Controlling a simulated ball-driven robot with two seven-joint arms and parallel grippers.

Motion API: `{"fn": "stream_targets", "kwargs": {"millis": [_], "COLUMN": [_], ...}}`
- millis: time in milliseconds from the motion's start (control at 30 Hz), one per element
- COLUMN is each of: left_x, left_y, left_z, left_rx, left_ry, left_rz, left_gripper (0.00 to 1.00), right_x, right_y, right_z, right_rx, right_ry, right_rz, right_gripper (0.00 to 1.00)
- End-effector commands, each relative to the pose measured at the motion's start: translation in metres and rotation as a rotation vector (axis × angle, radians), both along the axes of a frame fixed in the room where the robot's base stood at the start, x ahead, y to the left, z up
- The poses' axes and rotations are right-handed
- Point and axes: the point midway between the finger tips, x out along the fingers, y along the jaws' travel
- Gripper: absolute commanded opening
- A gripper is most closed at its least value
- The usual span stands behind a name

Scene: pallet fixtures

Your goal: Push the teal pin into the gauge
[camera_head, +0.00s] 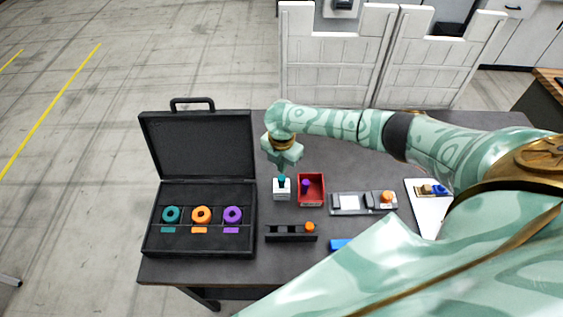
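A teal pin (282,180) stands upright at a small white block (282,194), just left of the red bin. How deep it sits is too small to tell. My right gripper (284,170) points down directly above the pin, with its fingertips at or just over the pin's top. Whether the fingers close on it cannot be seen. Which object is the gauge is not clear; the white block carries the teal pin. My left gripper is out of view.
The red bin (312,203) holds a purple pin (305,184). A black rack (280,237) carries an orange pin (310,227). A grey fixture (350,211) with an orange part (387,196) is to the right. The dark table (335,165) is bare behind the bin.

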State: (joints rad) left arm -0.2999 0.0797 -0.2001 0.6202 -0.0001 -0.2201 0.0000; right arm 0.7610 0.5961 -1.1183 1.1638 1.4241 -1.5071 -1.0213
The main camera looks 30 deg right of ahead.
Motion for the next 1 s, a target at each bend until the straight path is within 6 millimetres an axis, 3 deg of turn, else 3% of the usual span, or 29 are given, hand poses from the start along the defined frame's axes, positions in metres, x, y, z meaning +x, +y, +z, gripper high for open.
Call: {"fn": "stream_targets", "kwargs": {"millis": [200, 1000], "left_x": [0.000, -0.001], "left_y": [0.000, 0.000], "left_z": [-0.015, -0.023], "left_rx": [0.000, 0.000], "left_ry": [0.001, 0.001], "left_rz": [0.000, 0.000], "left_gripper": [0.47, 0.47], "right_x": [0.000, 0.000], "right_y": [0.000, 0.000], "right_z": [-0.022, -0.034], "right_rx": [0.001, 0.001], "right_ry": [0.000, 0.000], "right_rz": [0.000, 0.000], "right_gripper": [0.00, 0.00]}}
